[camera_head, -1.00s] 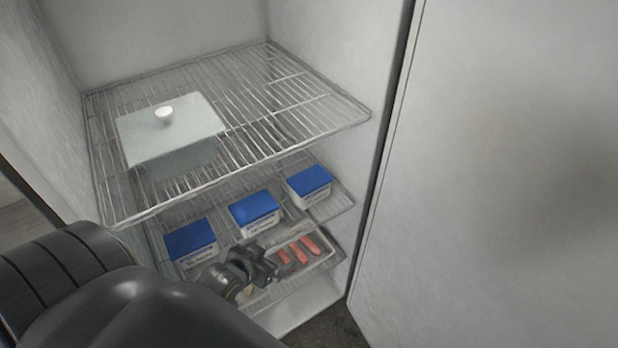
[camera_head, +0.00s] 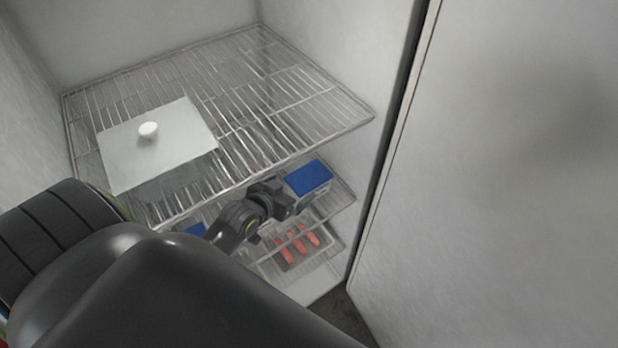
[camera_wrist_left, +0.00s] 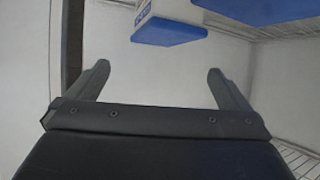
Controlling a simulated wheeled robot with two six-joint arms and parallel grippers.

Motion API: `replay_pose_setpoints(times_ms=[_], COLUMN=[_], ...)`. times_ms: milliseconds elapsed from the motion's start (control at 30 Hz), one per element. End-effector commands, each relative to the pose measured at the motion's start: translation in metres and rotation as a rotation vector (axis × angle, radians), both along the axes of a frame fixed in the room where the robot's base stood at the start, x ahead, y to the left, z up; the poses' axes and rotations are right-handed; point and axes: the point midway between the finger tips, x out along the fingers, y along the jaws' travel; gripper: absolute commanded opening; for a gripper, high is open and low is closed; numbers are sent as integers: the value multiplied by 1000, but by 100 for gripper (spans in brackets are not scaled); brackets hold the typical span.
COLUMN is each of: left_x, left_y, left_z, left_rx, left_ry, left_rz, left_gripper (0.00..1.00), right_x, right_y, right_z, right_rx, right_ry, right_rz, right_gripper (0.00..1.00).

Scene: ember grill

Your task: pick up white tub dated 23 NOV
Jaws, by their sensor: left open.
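White tubs with blue lids stand on the second shelf of the fridge. The right tub (camera_head: 309,178) shows beside my left gripper (camera_head: 274,193). Only part of the left tub (camera_head: 194,230) shows behind my arm. The middle of the row is hidden by my gripper and arm. In the left wrist view my left gripper (camera_wrist_left: 158,70) is open, with nothing between its fingers. One blue-lidded tub (camera_wrist_left: 170,32) appears upside down beyond the fingers, and another blue lid (camera_wrist_left: 255,10) is to its right. No date is readable. My right gripper is not in view.
The wire top shelf (camera_head: 290,85) overhangs the tubs and carries a pale lidded box (camera_head: 160,160) with a white knob. Below the tubs, a tray (camera_head: 328,243) holds reddish pieces. The fridge's side wall and a large pale panel (camera_head: 490,190) stand at the right.

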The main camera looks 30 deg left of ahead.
Motion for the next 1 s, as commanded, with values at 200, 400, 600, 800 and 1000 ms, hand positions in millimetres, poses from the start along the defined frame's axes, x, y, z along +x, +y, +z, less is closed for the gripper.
replay_pose_setpoints(times_ms=[200, 400, 600, 800, 1000], left_x=[28, 38, 45, 61, 76], left_y=[0, 0, 1, 4, 4], left_z=[-20, -23, -31, -45, -52], left_rx=[1, 1, 2, 3, 2], left_ry=[-4, -2, -3, -3, -3], left_rz=[-2, 0, -1, -1, -1], left_gripper=[100, 100, 100, 100, 100], right_x=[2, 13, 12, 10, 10], right_y=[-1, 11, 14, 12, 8], right_z=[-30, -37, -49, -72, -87], right_rx=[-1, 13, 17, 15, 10], right_ry=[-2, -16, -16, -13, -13], right_rz=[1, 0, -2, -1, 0], right_gripper=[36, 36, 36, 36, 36])
